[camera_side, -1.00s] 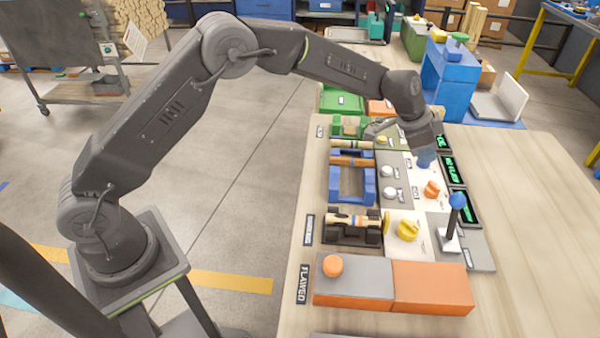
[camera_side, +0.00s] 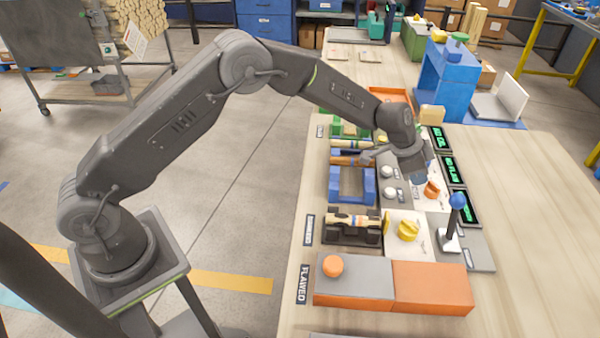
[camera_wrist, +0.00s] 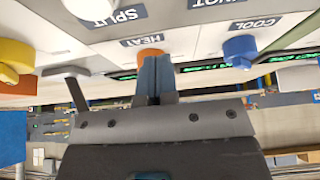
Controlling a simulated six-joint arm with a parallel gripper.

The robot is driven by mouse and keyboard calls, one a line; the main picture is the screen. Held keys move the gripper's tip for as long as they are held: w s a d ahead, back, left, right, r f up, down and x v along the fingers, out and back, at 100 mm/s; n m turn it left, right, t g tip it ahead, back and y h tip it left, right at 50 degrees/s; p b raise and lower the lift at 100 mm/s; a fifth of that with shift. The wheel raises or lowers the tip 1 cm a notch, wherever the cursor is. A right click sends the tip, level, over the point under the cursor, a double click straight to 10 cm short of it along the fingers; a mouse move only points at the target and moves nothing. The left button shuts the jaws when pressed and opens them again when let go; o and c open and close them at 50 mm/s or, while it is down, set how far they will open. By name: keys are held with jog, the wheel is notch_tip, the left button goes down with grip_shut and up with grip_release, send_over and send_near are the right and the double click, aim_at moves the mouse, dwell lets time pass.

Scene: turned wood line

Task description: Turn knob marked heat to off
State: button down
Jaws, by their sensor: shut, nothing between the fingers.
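The orange knob (camera_side: 432,189) sits on the white panel of the console. In the wrist view the knob (camera_wrist: 150,52) shows beside the HEAT label (camera_wrist: 141,41), partly hidden behind my fingers. My gripper (camera_side: 418,177) is shut and empty, pointing down just beside and above the orange knob. In the wrist view its closed blue-grey fingertips (camera_wrist: 154,62) overlap the knob; I cannot tell whether they touch it. The knob's pointer and any off mark are not readable.
A yellow knob (camera_side: 408,230) and a blue-topped lever (camera_side: 457,201) stand nearer the camera. White buttons (camera_side: 389,193) lie left of the orange knob. A blue knob by COOL (camera_wrist: 240,48) shows in the wrist view. Green displays (camera_side: 452,170) line the right. The table's right side is clear.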

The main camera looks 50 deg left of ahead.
jog(key=shift+d+f, duration=0.1)
jog(key=shift+d, duration=0.05)
dwell(0.5)
jog(key=shift+s+d, duration=0.15)
jog(key=shift+s, duration=0.05)
jog(key=shift+s+d+f, duration=0.1)
jog(key=shift+s+d, duration=0.25)
jog(key=shift+s, duration=0.2)
jog(key=shift+s+d, duration=0.3)
jog(key=shift+d, duration=0.25)
jog(key=shift+s, duration=0.15)
dwell(0.3)
jog(key=shift+s, duration=0.15)
notch_tip(320, 180, up, 6)
jog(key=shift+a+r, duration=0.2)
jog(key=shift+a, duration=0.15)
